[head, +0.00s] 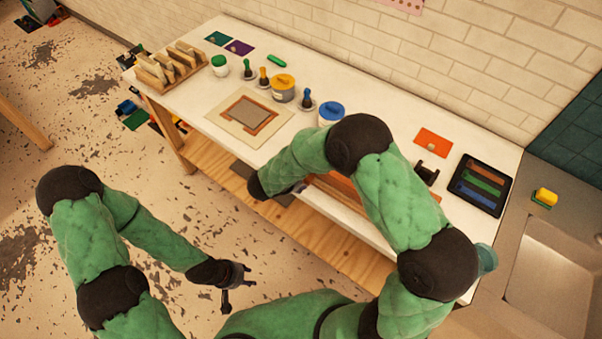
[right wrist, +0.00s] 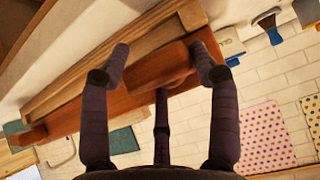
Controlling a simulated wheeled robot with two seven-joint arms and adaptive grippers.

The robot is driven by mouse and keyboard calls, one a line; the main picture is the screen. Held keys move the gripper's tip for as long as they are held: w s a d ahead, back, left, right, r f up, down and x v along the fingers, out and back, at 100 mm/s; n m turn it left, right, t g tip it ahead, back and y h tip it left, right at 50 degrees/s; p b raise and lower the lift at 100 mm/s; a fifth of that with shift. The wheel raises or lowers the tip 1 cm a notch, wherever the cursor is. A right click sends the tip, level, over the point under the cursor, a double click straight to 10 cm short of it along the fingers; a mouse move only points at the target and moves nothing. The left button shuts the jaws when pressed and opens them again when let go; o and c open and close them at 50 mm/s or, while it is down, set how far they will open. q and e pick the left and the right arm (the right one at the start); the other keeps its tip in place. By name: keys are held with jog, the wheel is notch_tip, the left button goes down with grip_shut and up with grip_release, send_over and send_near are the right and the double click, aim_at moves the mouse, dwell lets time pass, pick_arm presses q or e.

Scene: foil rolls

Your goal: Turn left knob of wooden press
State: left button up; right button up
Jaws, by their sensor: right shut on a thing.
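The wooden press (head: 345,192) is on the front edge of the white bench, mostly hidden behind my right arm in the head view. In the right wrist view its long wooden bars (right wrist: 85,100) run diagonally. My right gripper (right wrist: 162,62) has its fingers around a reddish-brown wooden knob (right wrist: 165,68) and is shut on it. The knob appears to be at the press's left end. In the head view the right fingers are largely hidden by the arm. My left gripper (head: 234,284) is open and empty, above the floor in front of the bench.
A black tray (head: 478,186) and orange card (head: 433,142) lie at right. A sink (head: 550,260) adjoins.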

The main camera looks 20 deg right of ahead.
jog(key=shift+s+f+m+t+y, duration=0.3)
jog(key=shift+s+f+t+y, duration=0.05)
jog(key=shift+s+t+y, duration=0.05)
jog(key=o, duration=1.2)
jog(key=shift+f, duration=0.1)
jog(key=shift+r, duration=0.2)
jog(key=shift+w+r, duration=0.1)
jog(key=shift+a+r, duration=0.1)
jog(key=shift+r, duration=0.05)
jog(key=v, duration=1.1)
jog(key=shift+s+a, duration=0.15)
jog(key=shift+s, duration=0.2)
